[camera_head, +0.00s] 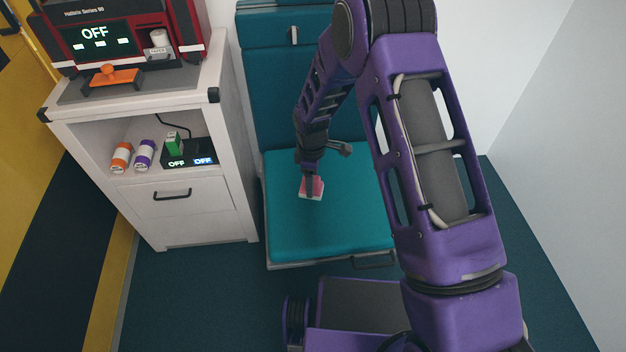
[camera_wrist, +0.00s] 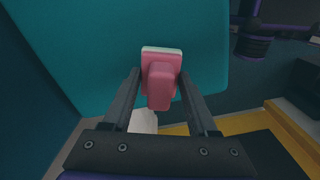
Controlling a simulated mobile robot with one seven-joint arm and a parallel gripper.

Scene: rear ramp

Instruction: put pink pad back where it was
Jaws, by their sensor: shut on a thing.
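The pink pad (camera_head: 317,185) has a pink body with a white face. It is over the teal seat (camera_head: 330,230) of the chair, near the seat's left part. My gripper (camera_head: 309,182) reaches down onto the pad from above and is shut on it. In the wrist view the pad (camera_wrist: 160,60) sits between the two fingertips (camera_wrist: 159,74), with the teal seat behind it. I cannot tell whether the pad touches the seat or is held just above it.
A white cabinet (camera_head: 200,205) stands left of the chair. Its shelf holds an orange-banded bottle (camera_head: 121,157), a purple-banded bottle (camera_head: 145,155) and a black unit with a green block (camera_head: 174,143). A red device (camera_head: 125,35) and an orange-handled object (camera_head: 112,77) are on top. The rest of the seat is clear.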

